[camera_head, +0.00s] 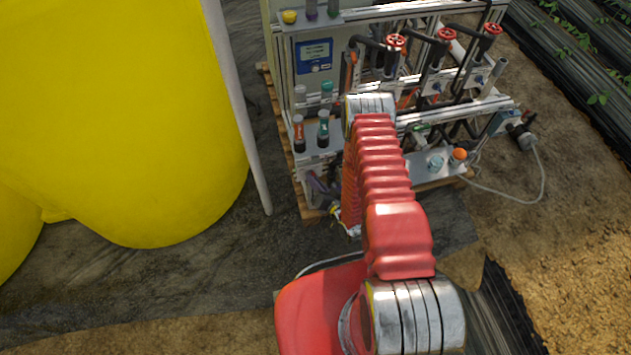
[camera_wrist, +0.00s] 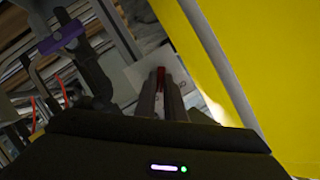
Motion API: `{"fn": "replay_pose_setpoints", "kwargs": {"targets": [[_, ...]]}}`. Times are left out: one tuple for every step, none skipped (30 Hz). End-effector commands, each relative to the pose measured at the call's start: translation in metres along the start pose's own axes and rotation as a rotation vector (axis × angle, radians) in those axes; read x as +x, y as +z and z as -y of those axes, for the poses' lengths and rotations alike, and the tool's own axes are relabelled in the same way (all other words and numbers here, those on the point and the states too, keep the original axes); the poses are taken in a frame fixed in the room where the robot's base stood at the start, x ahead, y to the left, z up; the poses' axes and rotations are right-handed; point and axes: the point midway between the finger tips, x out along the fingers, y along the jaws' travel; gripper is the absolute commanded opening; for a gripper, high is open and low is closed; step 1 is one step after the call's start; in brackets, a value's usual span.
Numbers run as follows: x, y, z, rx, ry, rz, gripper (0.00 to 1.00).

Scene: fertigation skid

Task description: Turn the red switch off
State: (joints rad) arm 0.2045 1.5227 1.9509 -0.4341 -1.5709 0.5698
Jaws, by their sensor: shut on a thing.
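The red switch (camera_wrist: 160,73) shows in the wrist view as a small dark red piece in front of a pale plate (camera_wrist: 138,76). My gripper (camera_wrist: 161,84) is shut on it, with one finger on each side. Its lower part is hidden between the fingers, and the dim picture does not show clearly which way it points. In the head view, my red arm reaches to the skid (camera_head: 436,108), and my gripper and the switch are hidden there.
Large yellow tanks (camera_head: 120,110) stand left of the skid, with a pale post (camera_head: 238,105) between. Red valve handwheels (camera_head: 446,34), a blue controller (camera_head: 314,55) and pipes crowd the skid. A purple clamp piece (camera_wrist: 62,37) is near my gripper. Open ground lies at right.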

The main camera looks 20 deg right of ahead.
Motion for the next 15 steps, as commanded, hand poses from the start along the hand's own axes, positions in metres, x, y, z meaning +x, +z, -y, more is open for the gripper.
{"fn": "replay_pose_setpoints", "kwargs": {"targets": [[0.0003,0.0028,-0.0007,-0.025,0.015,0.008,0.00],[0.0002,0.0031,-0.0004,-0.042,0.022,0.009,0.00],[0.0001,0.0035,-0.0002,-0.068,0.033,0.010,0.00],[0.0000,0.0039,0.0002,-0.088,0.041,0.010,0.00],[0.0001,0.0041,0.0006,-0.109,0.049,0.011,0.00],[0.0001,0.0039,0.0009,-0.139,0.061,0.010,0.00],[0.0003,0.0038,0.0012,-0.163,0.070,0.010,0.00],[0.0004,0.0039,0.0017,-0.187,0.080,0.010,0.00],[0.0004,0.0039,0.0021,-0.220,0.093,0.010,0.00],[0.0003,0.0041,0.0024,-0.245,0.103,0.010,0.00],[0.0003,0.0043,0.0026,-0.272,0.114,0.010,0.00],[0.0003,0.0047,0.0031,-0.307,0.128,0.011,0.00],[0.0003,0.0049,0.0032,-0.333,0.139,0.011,0.00],[0.0003,0.0050,0.0034,-0.359,0.150,0.011,0.00],[0.0004,0.0053,0.0037,-0.395,0.165,0.011,0.00]]}}
